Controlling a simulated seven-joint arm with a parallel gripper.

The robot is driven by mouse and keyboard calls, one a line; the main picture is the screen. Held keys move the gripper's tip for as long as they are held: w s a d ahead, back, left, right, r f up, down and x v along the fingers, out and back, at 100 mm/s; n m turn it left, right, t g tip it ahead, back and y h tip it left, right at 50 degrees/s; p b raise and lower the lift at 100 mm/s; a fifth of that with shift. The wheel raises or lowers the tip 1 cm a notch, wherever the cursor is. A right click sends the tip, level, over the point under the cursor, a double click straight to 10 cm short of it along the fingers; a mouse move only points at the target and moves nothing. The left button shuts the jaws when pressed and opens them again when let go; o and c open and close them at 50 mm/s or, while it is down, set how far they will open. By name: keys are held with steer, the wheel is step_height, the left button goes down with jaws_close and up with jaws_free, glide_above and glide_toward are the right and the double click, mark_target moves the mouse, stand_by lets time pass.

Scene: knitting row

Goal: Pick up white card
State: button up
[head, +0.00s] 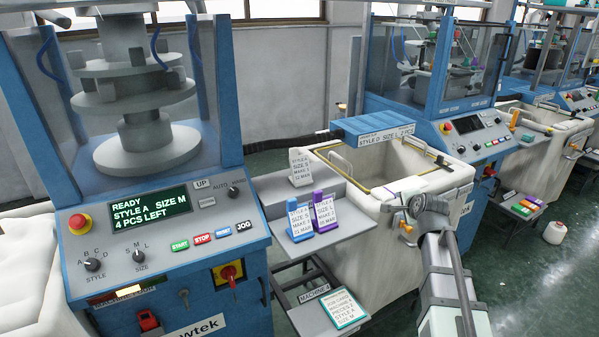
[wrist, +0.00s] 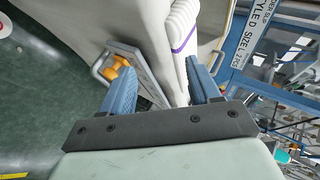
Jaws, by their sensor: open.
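The white card (head: 300,167) stands upright, leaning back slightly, on the upper step of a grey shelf beside the left machine. It carries printed style and size text. A blue card (head: 300,219) and a purple card (head: 323,212) stand in front of it on the lower step. My gripper (wrist: 160,88) is open in the wrist view, its two blue fingers apart with no card between them. It is near the pale bin's side, away from the white card. The white card is not visible in the wrist view.
The large pale bin (head: 385,247) stands right of the shelf, with an orange-knobbed latch (wrist: 118,68). A blue sign box (head: 372,128) sits at its back edge. A teal-edged card (head: 335,309) lies on a low tray. The left machine's control panel (head: 160,228) borders the shelf.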

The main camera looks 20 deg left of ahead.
steer(key=s+a+r+m+t+y, duration=0.1)
steer(key=a+r+m+y, duration=0.2)
steer(key=a, duration=0.5)
steer(key=s+a+r+m+y, duration=0.1)
steer(key=a+r+m+y, duration=0.15)
steer(key=a, duration=0.45)
steer(key=m+t+y, duration=0.2)
steer(key=m+y, duration=0.2)
steer(key=m, duration=0.6)
glide_toward(294, 152)
steer(key=x, duration=0.5)
steer(key=shift+w+a+r, duration=0.15)
steer(key=shift+a+r, duration=0.1)
steer(key=shift+a, duration=0.1)
steer(key=shift+f+x, duration=0.15)
steer(key=shift+x, duration=1.15)
steer(key=shift+f+x, duration=0.15)
steer(key=shift+x, duration=1.1)
steer(key=shift+w+d, duration=0.2)
steer(key=shift+c, duration=0.3)
jaws_close()
